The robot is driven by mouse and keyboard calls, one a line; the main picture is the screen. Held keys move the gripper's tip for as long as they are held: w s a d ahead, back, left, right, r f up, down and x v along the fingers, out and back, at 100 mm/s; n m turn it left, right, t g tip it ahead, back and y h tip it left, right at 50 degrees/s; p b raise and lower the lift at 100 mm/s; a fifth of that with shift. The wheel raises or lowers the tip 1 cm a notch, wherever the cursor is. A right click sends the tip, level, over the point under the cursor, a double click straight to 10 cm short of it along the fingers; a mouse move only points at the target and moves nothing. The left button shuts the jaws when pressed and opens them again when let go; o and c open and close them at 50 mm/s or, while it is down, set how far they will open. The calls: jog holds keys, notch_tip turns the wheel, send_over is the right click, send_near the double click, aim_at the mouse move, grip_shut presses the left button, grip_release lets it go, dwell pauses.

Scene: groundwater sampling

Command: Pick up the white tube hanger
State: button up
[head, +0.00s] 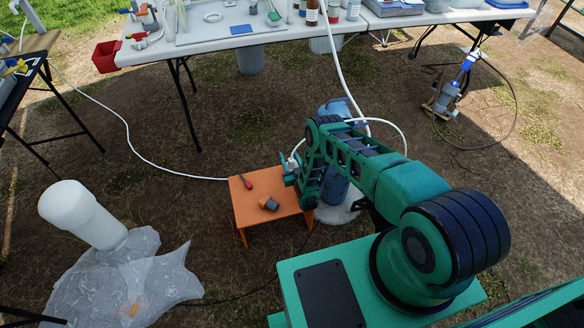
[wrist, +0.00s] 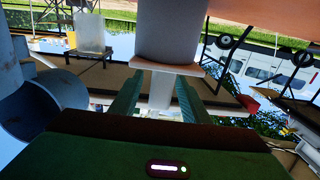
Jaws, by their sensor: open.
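A white T-shaped piece, which looks like the white tube hanger (wrist: 160,88), shows in the wrist view with its stem between my fingers. Its flat plate lies against the end of a grey cylinder (wrist: 170,30). My gripper (wrist: 156,100) is open, with one green finger on each side of the stem. I cannot tell whether either finger touches it. In the head view my gripper (head: 291,174) is over the right back part of the orange stool (head: 262,222), and a small white part (head: 296,159) shows beside it; my arm hides much of this area.
A red-handled tool (head: 246,182) and a small grey fitting (head: 268,204) lie on the stool. A blue-grey pipe (head: 334,188) stands right of it, and a white hose (head: 341,75) loops nearby.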

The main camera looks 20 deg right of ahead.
jog(key=shift+w, duration=0.6)
grip_shut()
